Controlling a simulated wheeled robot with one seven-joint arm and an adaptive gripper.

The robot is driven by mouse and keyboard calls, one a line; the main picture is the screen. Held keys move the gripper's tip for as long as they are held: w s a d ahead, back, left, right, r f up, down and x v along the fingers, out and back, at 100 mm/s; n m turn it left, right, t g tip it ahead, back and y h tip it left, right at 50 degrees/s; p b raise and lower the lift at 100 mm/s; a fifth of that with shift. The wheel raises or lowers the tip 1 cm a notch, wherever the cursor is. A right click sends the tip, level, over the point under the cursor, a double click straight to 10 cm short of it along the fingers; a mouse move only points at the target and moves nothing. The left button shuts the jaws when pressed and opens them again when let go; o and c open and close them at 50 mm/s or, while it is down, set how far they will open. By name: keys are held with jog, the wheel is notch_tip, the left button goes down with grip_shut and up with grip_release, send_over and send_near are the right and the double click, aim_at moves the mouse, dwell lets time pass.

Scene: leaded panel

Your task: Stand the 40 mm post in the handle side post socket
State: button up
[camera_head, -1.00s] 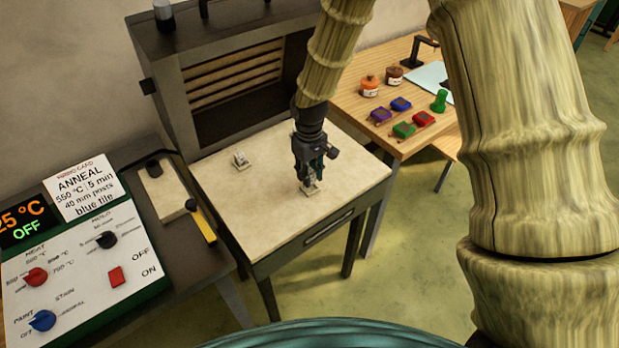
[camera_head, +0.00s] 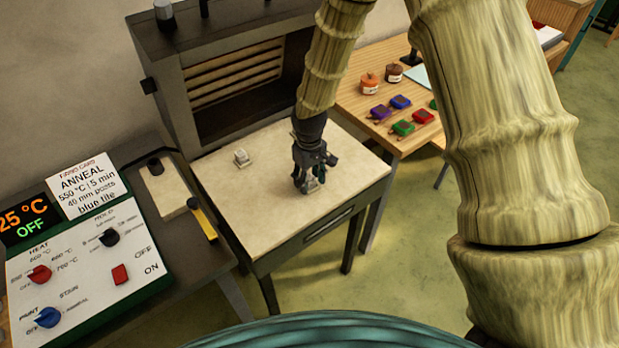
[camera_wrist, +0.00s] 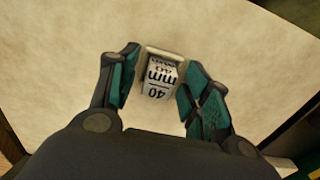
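The 40 mm post (camera_wrist: 160,84) is a pale block with "40 mm" printed on it, upside down in the wrist view. It stands in a pale square socket (camera_wrist: 165,50) on the handle side of the cream slab (camera_head: 262,205). My gripper (camera_head: 309,183) is low over the slab there. In the wrist view its teal fingers (camera_wrist: 160,90) are on both sides of the post, with gaps to it. The gripper is open. In the head view the gripper mostly hides this post and socket. Another small pale fitting (camera_head: 241,157) is on the slab's far left.
The dark kiln (camera_head: 235,90) with slatted inside stands behind the slab. The control panel (camera_head: 85,260) is at left, with a yellow-handled tool (camera_head: 203,219) beside it. A wooden table (camera_head: 385,142) with jars and coloured blocks is at right. The slab's middle is clear.

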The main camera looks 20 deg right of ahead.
aim_at(309, 178)
notch_tip(309, 178, up, 12)
jog(key=b, duration=0.3)
jog(key=shift+r+b, duration=0.15)
jog(key=shift+b, duration=0.2)
dwell(0.4)
dwell(0.4)
